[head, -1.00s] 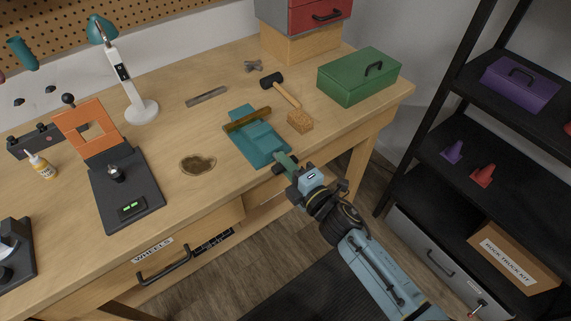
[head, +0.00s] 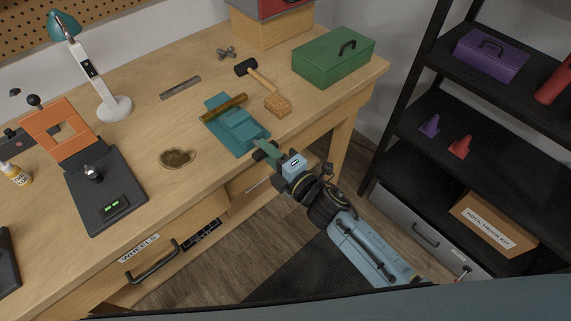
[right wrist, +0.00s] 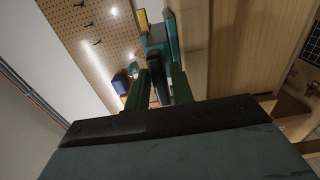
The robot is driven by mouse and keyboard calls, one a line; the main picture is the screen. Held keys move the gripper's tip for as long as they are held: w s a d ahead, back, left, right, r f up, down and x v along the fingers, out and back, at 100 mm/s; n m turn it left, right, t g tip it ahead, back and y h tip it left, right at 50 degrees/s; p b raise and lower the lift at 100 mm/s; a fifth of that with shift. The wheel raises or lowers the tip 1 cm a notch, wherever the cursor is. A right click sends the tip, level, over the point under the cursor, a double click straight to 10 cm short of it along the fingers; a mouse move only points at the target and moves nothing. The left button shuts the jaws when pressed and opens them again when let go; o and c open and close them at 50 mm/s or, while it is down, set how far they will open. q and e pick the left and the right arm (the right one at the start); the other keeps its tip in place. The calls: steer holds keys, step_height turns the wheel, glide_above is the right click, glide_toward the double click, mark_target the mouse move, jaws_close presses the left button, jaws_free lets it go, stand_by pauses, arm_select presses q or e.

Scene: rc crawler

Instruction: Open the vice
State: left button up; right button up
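The teal vice (head: 236,128) is fixed near the front edge of the wooden workbench, with a brass-coloured bar (head: 223,108) across its top. My right gripper (head: 266,152) is at the vice's front end, on the handle side. In the right wrist view, a dark upright piece (right wrist: 158,85), apparently the vice handle, stands between the two green fingers, with the teal vice body (right wrist: 157,40) beyond. The frames do not show clearly whether the fingers press on it. My left gripper is out of view.
On the workbench (head: 215,160) near the vice are a mallet (head: 260,75), a tan block (head: 277,105) and a green toolbox (head: 334,57). An orange-and-black device (head: 105,185) and a lamp (head: 115,107) stand left. A black shelf (head: 480,105) is at right.

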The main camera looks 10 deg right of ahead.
steer(key=v, duration=1.2)
steer(key=shift+s+d, duration=0.15)
steer(key=shift+s, duration=0.1)
steer(key=s+d+f+m+g+h, duration=0.2)
steer(key=d+f+m+h, duration=0.15)
steer(key=f, duration=0.55)
steer(key=s+d+f+m+g+h+b, duration=0.1)
steer(key=s+d+f+m+h, duration=0.25)
steer(key=f, duration=0.55)
steer(key=s+d+f+m+g+h, duration=0.15)
steer(key=d+f+m, duration=0.3)
steer(key=f, duration=0.45)
steer(key=s+d+f+m+g, duration=0.1)
steer(key=s+f+m+g, duration=0.2)
steer(key=s, duration=0.6)
steer(key=s+d+f+m+g+h, duration=0.1)
steer(key=s+d+f+m+g, duration=0.1)
steer(key=s+f, duration=0.5)
steer(key=s+d+f+m+g+h, duration=0.1)
steer(key=s+f+m+g, duration=0.3)
steer(key=s, duration=0.7)
step_height(320, 180, down, 2)
steer(key=shift+d+f+m+b, duration=0.15)
steer(key=shift+d+m+b, duration=0.15)
steer(key=shift+d+m, duration=0.7)
steer(key=shift+s+a+m, duration=0.1)
steer(key=shift+a+m, duration=0.15)
steer(key=shift+a, duration=0.05)
